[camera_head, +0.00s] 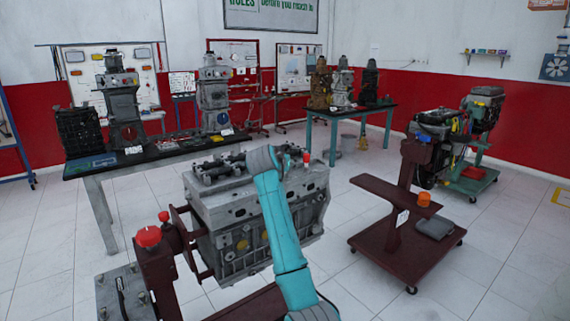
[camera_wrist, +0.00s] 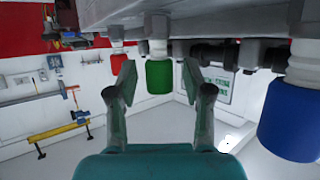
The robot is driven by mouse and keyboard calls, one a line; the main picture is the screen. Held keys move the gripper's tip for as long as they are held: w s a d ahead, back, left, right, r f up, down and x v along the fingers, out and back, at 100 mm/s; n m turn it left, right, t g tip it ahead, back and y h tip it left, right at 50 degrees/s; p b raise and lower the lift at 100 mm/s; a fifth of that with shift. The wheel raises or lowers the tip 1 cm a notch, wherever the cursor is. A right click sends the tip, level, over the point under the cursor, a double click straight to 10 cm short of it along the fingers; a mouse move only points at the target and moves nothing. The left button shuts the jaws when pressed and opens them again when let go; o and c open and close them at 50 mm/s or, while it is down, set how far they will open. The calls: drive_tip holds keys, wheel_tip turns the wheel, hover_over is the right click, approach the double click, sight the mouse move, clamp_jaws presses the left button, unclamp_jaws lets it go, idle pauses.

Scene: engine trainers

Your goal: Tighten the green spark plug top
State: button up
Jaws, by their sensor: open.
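In the wrist view the engine appears upside down, with the plug tops hanging from its underside. The green spark plug top (camera_wrist: 159,77) sits below a pale plug body in the middle. My gripper (camera_wrist: 158,84) is open, one finger on each side of the green top in the picture, with gaps on both sides. I cannot tell whether the fingertips reach its depth. A blue top (camera_wrist: 290,120) is near on the right; a red top (camera_wrist: 118,66) is farther at left. In the head view my teal arm covers part of the engine (camera_head: 225,210) and hides my gripper and the green top.
A small red top (camera_head: 306,158) shows on the engine in the head view. A maroon stand (camera_head: 400,250) is at right and a red knob (camera_head: 149,236) at left. Tables with engines (camera_head: 120,100) stand behind. Dark engine parts (camera_wrist: 225,52) lie close right of the green top.

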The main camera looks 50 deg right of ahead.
drive_tip(key=v, duration=1.2)
